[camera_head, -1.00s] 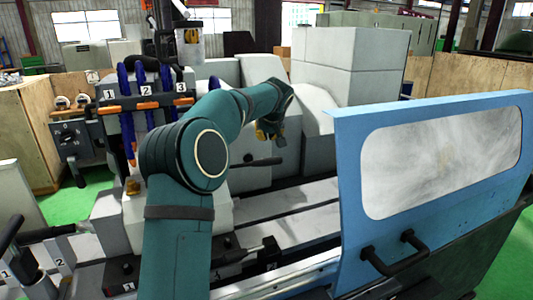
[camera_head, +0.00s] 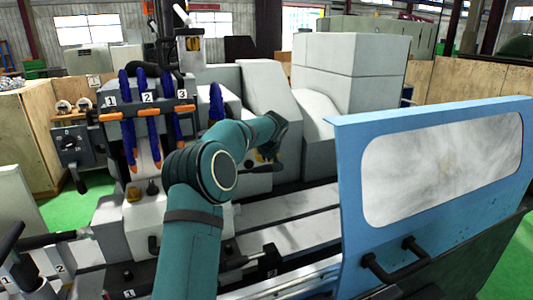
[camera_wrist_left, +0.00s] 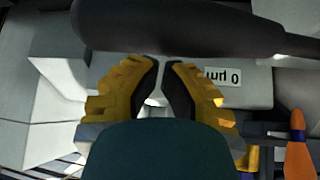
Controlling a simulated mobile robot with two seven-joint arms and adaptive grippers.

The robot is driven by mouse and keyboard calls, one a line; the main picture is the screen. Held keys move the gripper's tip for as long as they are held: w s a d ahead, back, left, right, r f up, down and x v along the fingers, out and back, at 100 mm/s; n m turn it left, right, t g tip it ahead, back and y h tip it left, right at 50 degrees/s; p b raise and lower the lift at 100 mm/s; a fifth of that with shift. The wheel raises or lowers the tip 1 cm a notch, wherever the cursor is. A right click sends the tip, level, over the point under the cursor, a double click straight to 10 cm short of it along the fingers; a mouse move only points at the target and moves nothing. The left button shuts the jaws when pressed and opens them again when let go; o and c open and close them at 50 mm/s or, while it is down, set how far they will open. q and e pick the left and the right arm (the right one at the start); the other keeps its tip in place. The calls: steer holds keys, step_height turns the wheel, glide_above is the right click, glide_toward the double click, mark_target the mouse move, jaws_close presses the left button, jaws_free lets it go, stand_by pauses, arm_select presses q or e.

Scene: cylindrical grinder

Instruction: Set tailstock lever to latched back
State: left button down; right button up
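My left gripper (camera_head: 266,157) is at the middle of the machine, beside a black lever (camera_head: 252,165) on a grey-white housing; the gripper partly hides the lever. In the left wrist view a thick dark bar (camera_wrist_left: 190,28), seemingly this lever, crosses the top near the fingertips. The wrist view shows the left gripper (camera_wrist_left: 161,63) with yellow fingers and dark pads, with a narrow gap and nothing seen held. Whether the bar is touched cannot be told. I cannot tell for sure that this is the tailstock lever. My right gripper is not in view.
A blue guard door (camera_head: 345,190) with a window and black handle (camera_head: 395,262) stands at the right. Blue hoses with orange nozzles (camera_head: 160,112) hang at the left. Another black lever (camera_head: 268,254) sits low in front. The long grey bed (camera_head: 285,205) is clear.

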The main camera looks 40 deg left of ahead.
arm_select(q)
steer(key=shift+s+d, duration=1)
steer(key=shift+d, duration=0.1)
